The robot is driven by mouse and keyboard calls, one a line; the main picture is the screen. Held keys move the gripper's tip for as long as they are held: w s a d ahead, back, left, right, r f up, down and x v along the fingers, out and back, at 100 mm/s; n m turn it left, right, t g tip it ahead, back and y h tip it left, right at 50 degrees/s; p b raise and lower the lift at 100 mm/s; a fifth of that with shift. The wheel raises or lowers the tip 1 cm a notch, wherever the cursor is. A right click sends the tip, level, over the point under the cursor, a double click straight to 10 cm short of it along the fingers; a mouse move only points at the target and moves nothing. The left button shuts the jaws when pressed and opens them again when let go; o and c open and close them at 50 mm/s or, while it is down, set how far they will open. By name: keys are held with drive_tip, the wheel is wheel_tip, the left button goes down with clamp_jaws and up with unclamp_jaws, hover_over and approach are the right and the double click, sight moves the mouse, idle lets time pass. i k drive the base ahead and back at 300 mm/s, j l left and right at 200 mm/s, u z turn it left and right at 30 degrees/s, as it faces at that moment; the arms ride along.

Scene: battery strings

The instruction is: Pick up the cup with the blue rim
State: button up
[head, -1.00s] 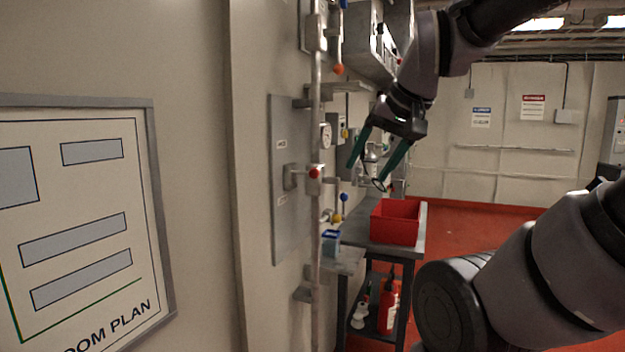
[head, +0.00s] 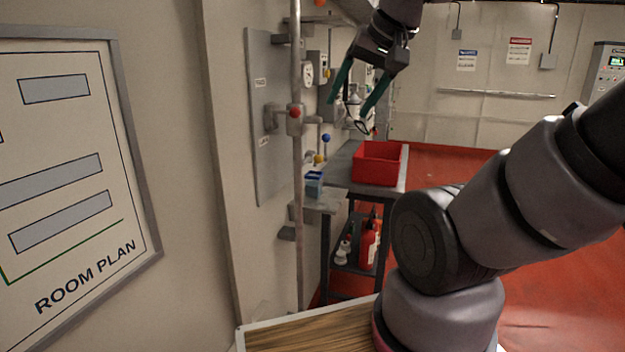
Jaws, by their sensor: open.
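A small blue-rimmed container (head: 314,180), lighter blue below its rim, stands on a small grey wall shelf (head: 322,206) left of centre. It appears to be the cup, but it is small and its shape is hard to make out. My gripper (head: 348,110) has two green fingers spread apart with nothing held between them. In the picture it is above and a little right of the blue-rimmed container, clearly apart from it.
A red bin (head: 378,165) stands on a grey bench (head: 340,163) right of the shelf. Red and white bottles (head: 369,245) stand below. Pipes and a valve with a red knob (head: 295,113) line the left wall. Red floor (head: 460,165) is open at right.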

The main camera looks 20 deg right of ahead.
sight(314, 180)
drive_tip(key=i+l+z, duration=0.15)
drive_tip(key=i+z, duration=0.3)
drive_tip(key=i+l+z, duration=0.1)
drive_tip(key=z, duration=0.4)
drive_tip(key=i+j+z, duration=0.2)
drive_tip(key=i+z, duration=0.25)
